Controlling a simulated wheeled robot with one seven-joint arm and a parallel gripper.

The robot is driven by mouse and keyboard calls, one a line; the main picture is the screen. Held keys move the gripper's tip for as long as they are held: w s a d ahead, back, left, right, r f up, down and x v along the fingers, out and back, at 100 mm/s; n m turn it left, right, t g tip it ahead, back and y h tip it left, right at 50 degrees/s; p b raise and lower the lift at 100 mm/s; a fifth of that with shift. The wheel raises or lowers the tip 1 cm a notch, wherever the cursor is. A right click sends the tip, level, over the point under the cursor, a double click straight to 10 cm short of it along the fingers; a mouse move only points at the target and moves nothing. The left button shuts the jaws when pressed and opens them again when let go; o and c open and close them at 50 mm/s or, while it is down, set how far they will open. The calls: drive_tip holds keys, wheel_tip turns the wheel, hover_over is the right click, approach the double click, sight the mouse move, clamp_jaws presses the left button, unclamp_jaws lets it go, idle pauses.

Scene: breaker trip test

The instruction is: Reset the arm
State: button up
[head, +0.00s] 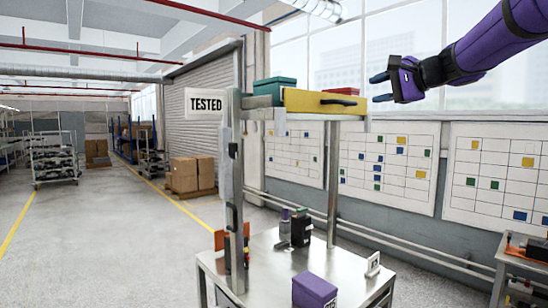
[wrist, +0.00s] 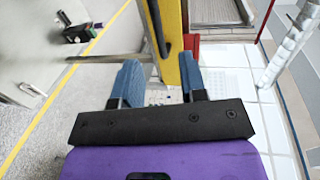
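My purple arm enters the head view from the upper right. My gripper (head: 377,88) is up in the air, just right of a yellow drawer-like box (head: 310,102) with a dark handle. In the wrist view my gripper (wrist: 159,68) shows its two blue fingers well apart with nothing held between them. The yellow box (wrist: 172,25) and its dark handle (wrist: 155,28) lie beyond the fingers, apart from them as far as I can tell.
Below, a steel table (head: 262,262) carries a black device (head: 301,229), a purple box (head: 314,291) and a small card (head: 373,264). Open floor lies left.

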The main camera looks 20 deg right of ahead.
drive_tip(key=shift+a, duration=0.1)
drive_tip(key=s+a+f+n+g+h, duration=0.2)
drive_tip(key=s+a+f+n+g, duration=0.65)
drive_tip(key=s+a+f, duration=0.8)
drive_tip(key=s+a+f+n+h, duration=0.1)
drive_tip(key=s+f+n+h, duration=0.2)
drive_tip(key=f, duration=0.8)
drive_tip(key=s+n+g, duration=0.1)
drive_tip(key=s+n, duration=0.1)
drive_tip(key=s, duration=0.2)
drive_tip(key=shift+s+a+f, duration=0.2)
drive_tip(key=shift+s+f, duration=0.05)
drive_tip(key=shift+s, duration=0.05)
drive_tip(key=shift+n, duration=0.25)
